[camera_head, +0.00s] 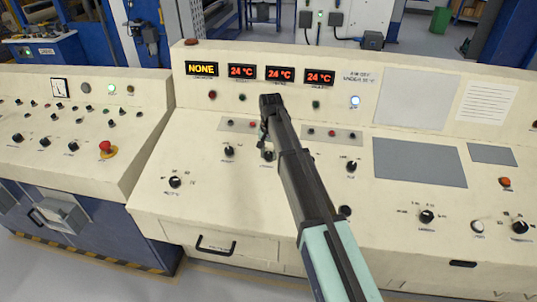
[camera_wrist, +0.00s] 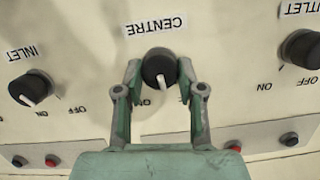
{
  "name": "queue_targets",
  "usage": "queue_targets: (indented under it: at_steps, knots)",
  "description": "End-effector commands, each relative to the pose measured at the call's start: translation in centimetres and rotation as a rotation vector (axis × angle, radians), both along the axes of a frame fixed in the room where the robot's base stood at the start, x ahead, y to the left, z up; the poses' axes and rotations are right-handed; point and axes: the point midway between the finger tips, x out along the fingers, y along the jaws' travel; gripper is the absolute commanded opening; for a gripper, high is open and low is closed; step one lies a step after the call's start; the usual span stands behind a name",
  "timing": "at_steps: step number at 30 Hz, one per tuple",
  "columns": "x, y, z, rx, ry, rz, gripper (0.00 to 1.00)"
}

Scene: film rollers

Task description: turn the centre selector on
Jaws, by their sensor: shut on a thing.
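The centre selector (camera_wrist: 155,66) is a round black knob with a white pointer, under the upside-down CENTRE label (camera_wrist: 156,26) in the wrist view. My gripper (camera_wrist: 160,74) is shut on it, one finger at each side. The pointer aims down in the picture, slightly right. The ON mark (camera_wrist: 145,102) lies below and left of the knob; its OFF mark is not visible, probably behind the right finger. In the head view the selector (camera_head: 268,156) shows just below my gripper (camera_head: 266,142), partly covered.
The inlet selector (camera_wrist: 35,88) and outlet selector (camera_wrist: 301,48) flank the centre one. Red buttons (camera_wrist: 51,160) and black ones sit on a grey strip nearby. Displays (camera_head: 280,74) reading 24 °C stand on the upright panel, beside one reading NONE (camera_head: 201,69).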

Motion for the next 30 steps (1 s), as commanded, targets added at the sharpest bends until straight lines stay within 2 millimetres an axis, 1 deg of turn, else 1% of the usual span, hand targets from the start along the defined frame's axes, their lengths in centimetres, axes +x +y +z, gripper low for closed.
queue_targets:
  at_steps: [6, 15, 22, 30]
  knots:
    - [-0.12, -0.22, -0.19, 0.047, -0.004, -0.201, 0.04]
    - [-0.22, -0.32, -0.18, 0.103, -0.011, -0.443, 0.04]
    - [-0.27, -0.35, -0.16, 0.132, -0.014, -0.566, 0.04]
    - [-0.25, -0.38, -0.14, 0.145, -0.016, -0.628, 0.04]
